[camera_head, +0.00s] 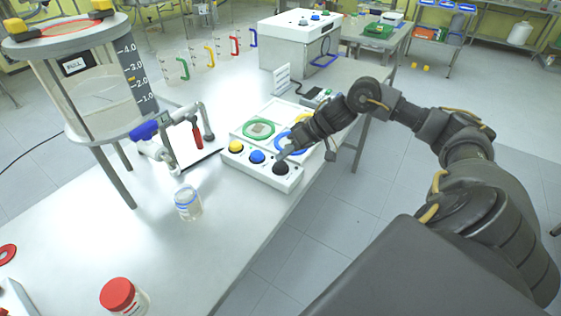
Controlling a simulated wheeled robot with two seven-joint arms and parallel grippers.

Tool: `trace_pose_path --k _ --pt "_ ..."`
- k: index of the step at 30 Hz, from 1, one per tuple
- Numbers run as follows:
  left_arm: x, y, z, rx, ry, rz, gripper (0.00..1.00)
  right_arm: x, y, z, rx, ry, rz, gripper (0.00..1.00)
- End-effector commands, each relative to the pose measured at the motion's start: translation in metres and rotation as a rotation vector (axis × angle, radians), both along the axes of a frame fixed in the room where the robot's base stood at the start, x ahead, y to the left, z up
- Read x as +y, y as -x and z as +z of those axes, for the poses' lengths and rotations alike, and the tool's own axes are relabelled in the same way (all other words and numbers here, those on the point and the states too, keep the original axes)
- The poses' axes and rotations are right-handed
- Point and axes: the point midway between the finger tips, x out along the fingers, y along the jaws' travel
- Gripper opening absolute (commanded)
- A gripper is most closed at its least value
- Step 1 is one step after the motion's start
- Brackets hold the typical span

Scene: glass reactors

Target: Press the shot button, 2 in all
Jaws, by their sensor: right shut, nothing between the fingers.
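A white button panel (262,180) sits near the right edge of the white table. Its front row has a yellow button (235,146), a blue button (257,156) and a black button (280,168). I cannot read any label saying which is the shot button. Behind the row are a green ring (258,129) with a small object inside and a blue ring, partly hidden by my arm. My right gripper (284,156) is shut and empty, its tip just above or at the black button; I cannot tell whether it touches. My left gripper is not in view.
A glass reactor (97,92) with a level scale and a blue-handled valve (145,130) stand to the left. A small clear jar (187,202) and a red-capped jar (122,297) stand nearer. Colored-handled beakers (175,68) are behind. The table's front middle is clear.

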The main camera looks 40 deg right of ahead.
Motion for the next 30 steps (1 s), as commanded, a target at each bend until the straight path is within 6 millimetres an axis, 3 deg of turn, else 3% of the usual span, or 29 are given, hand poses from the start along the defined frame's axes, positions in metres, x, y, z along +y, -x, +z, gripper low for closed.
trace_pose_path --k 30 --pt "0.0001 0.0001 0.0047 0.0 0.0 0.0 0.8 0.0002 0.0001 -0.0094 0.0 0.0 0.0 0.0"
